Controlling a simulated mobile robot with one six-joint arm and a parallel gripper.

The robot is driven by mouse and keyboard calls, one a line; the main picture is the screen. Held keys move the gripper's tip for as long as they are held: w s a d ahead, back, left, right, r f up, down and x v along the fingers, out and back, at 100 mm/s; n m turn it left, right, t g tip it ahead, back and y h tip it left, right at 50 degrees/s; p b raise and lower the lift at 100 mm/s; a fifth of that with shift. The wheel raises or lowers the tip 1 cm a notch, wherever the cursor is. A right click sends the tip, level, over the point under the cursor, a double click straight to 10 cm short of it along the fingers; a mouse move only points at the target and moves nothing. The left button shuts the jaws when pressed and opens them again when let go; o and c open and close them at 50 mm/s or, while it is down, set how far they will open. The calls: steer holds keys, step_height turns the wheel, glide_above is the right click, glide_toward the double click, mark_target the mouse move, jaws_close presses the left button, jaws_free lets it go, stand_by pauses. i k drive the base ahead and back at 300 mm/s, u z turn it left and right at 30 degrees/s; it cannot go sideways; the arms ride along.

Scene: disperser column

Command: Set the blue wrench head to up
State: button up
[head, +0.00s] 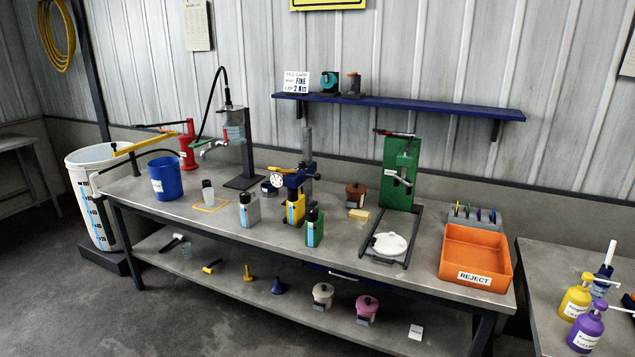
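I cannot make out a clear blue wrench head. Small coloured upright pieces, at least one of them blue, stand in a grey rack (478,214) at the right end of the bench, too small to identify. A column stand (307,165) at mid-bench carries a blue clamp head (298,179) with a round white gauge (277,181) and a reddish-yellow lever; a yellow container (295,211) is below it. I cannot tell whether this head is up or down. My gripper is not in view.
An orange REJECT bin (474,275) sits in front of the rack. A green press (400,172) stands left of it, with a white round dish (390,244) in front. A blue bucket (165,179) is at the left. A blue shelf (400,105) hangs above. Floor in front is clear.

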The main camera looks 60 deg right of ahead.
mark_target(291, 181)
steer(key=u, duration=0.05)
steer(key=k, duration=1.15)
steer(key=z, duration=0.9)
steer(key=i, duration=1.2)
